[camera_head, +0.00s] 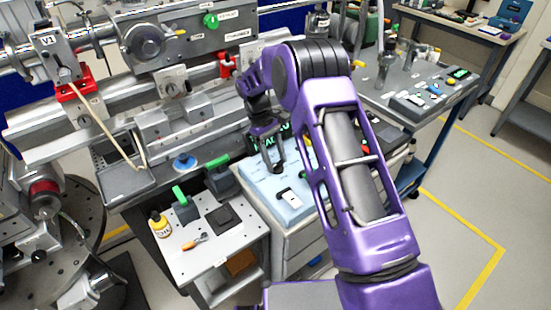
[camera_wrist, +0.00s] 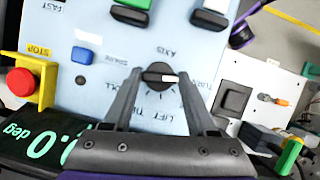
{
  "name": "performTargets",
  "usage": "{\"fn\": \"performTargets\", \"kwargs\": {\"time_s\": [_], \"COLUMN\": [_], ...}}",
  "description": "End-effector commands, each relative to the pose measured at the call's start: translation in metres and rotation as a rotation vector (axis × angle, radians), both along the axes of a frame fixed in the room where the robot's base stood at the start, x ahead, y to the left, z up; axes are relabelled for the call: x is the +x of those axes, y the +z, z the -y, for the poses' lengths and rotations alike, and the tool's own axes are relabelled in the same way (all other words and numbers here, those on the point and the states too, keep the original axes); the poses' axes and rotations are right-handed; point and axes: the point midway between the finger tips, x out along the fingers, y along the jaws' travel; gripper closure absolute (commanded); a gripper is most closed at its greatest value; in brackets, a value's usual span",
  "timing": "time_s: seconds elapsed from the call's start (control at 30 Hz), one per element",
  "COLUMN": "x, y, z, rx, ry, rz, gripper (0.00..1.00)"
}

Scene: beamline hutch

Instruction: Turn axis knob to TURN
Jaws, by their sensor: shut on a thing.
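The axis knob (camera_wrist: 157,74) is a small black round knob on a pale blue control panel (camera_wrist: 110,90). Its white mark points to the right in the wrist view, towards a label by the right finger that seems to read TURN. Labels LIFT and others, partly hidden by the fingers, lie around the knob. My gripper (camera_wrist: 158,78) has one fingertip on each side of the knob and is shut on it. In the head view my gripper (camera_head: 273,168) points down at the panel (camera_head: 262,182); the knob cannot be made out there.
The panel also bears a red stop button (camera_wrist: 20,82) in a yellow guard, a blue switch (camera_wrist: 82,55) and black-and-white rockers (camera_wrist: 210,15). A green digital display (camera_wrist: 40,140) sits close by my gripper.

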Motion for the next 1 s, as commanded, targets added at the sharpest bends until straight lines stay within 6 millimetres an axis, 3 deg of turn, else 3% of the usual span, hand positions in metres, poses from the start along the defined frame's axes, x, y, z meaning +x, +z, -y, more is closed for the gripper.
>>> {"fn": "performTargets", "kwargs": {"time_s": [0.33, 0.37, 0.5, 0.83, 1.0], "x": [0.001, 0.001, 0.0, 0.001, 0.007], "y": [0.001, 0.0, 0.0, 0.002, 0.019], "z": [0.0, 0.0, 0.0, -0.001, -0.006], "rx": [0.0, 0.0, 0.0, 0.0, 0.002], "ry": [0.006, 0.006, 0.004, 0.004, 0.004], "rz": [0.001, 0.001, 0.001, 0.001, 0.004], "gripper": [0.98, 0.39, 0.14, 0.12, 0.12]}}
